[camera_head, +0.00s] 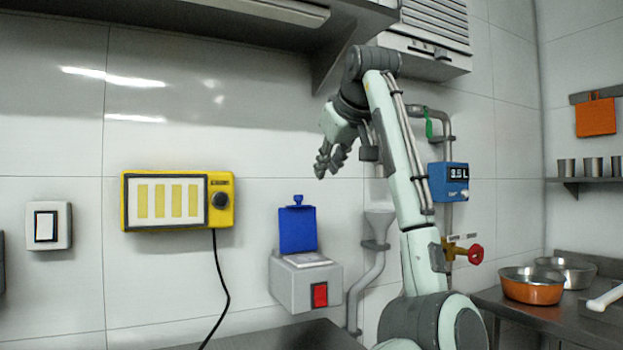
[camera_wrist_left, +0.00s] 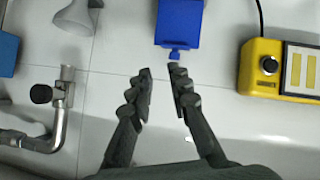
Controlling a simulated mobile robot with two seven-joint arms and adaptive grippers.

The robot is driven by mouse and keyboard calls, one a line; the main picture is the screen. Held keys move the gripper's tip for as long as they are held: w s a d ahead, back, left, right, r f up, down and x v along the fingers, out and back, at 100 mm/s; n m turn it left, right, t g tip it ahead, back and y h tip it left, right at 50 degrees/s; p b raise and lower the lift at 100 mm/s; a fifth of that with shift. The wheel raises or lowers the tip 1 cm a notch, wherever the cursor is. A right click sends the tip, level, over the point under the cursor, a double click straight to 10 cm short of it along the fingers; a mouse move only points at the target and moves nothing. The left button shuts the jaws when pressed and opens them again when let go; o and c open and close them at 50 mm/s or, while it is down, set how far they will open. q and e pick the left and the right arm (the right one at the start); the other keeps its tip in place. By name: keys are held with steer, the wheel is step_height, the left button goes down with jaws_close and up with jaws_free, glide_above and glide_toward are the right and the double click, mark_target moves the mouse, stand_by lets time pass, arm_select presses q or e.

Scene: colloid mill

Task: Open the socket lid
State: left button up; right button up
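The grey socket box (camera_head: 306,287) is on the wall, with a red switch (camera_head: 320,295) on its front. Its blue lid (camera_head: 297,231) stands upright at the back of the box, swung up, with a small knob on its top edge. The light top face under the lid is exposed. My left gripper (camera_head: 329,172) is above and to the right of the lid, apart from it. In the left wrist view the lid (camera_wrist_left: 179,22) lies beyond the fingertips, its knob close to them in the picture. The left gripper (camera_wrist_left: 161,73) is open with nothing between its fingers. My right gripper is not in view.
A yellow box (camera_head: 166,201) with a black knob and cable hangs left of the socket. A grey funnel and pipe (camera_head: 375,250) run just right of it. A dark shelf (camera_head: 345,40) overhangs above the gripper.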

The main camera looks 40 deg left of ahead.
arm_select(q)
steer(key=a+f+t+h, duration=0.1)
steer(key=a+n+t+h, duration=0.1)
steer(key=a+t, duration=0.1)
steer(key=s+a+f+n+t+h, duration=0.1)
steer(key=t, duration=0.1)
steer(key=shift+a+f+b, duration=0.2)
steer(key=shift+f+b, duration=0.15)
steer(key=shift+b, duration=0.05)
jaws_close()
steer(key=s+a+f+n+t, duration=0.4)
steer(key=s+a+n, duration=0.1)
steer(key=s+a, duration=0.1)
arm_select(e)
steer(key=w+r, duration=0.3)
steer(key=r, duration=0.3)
arm_select(q)
steer(key=p, duration=0.1)
glide_above(299, 224)
steer(key=s+a, duration=0.2)
steer(key=shift+s+d+n+t+y, duration=0.1)
steer(key=shift+s+n+t+y, duration=0.1)
steer(key=shift+n+t+y, duration=0.15)
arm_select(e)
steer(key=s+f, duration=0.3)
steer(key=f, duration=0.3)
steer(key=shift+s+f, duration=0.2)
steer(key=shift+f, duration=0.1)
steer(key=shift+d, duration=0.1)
